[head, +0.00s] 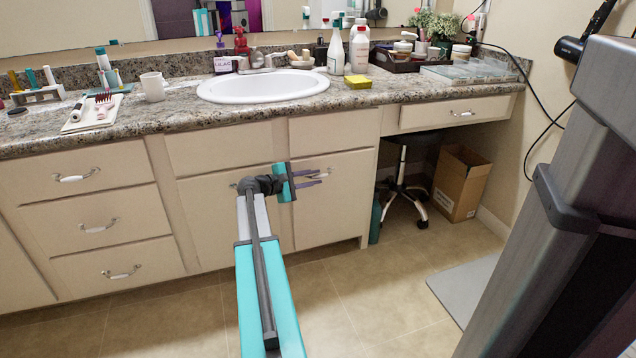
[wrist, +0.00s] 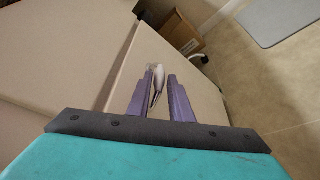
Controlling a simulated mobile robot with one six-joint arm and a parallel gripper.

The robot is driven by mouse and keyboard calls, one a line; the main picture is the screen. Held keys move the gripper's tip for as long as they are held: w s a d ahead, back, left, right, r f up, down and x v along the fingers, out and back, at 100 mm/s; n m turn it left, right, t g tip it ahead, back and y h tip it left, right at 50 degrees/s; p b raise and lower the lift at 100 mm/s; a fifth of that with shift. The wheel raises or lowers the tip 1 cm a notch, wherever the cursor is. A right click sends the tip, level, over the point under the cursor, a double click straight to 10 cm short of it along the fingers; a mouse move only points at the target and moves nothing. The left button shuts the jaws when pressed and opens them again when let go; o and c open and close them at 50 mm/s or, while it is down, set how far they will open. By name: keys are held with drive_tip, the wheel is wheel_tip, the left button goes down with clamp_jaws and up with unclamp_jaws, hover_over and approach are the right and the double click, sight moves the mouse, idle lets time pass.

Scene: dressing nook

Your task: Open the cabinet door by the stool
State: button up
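The cabinet door (head: 340,218) nearest the stool is a cream panel under the sink, and it looks closed. It also shows in the wrist view (wrist: 200,97). Its pale handle (wrist: 158,76) lies between my two fingers in the wrist view, with a small gap visible beside it. My gripper (head: 318,177) is at this door's front, its purple fingers pointing right and partly covering the handle in the head view. The fingers look apart, around the handle rather than clamped on it. The stool (head: 401,180) stands under the counter to the right, its upper part in shadow.
A second door (head: 205,215) is to the left, partly behind my arm. A teal bottle (head: 375,222) stands on the floor just right of the cabinet. A cardboard box (head: 460,183) and a grey mat (head: 465,290) are farther right. The tiled floor in front is clear.

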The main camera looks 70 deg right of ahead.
drive_tip(key=shift+b+x, duration=0.4)
drive_tip(key=shift+x, duration=1.05)
drive_tip(key=shift+c, duration=0.4)
clamp_jaws()
drive_tip(key=shift+a, duration=0.35)
drive_tip(key=shift+w+d, duration=0.1)
drive_tip(key=shift+d, duration=0.05)
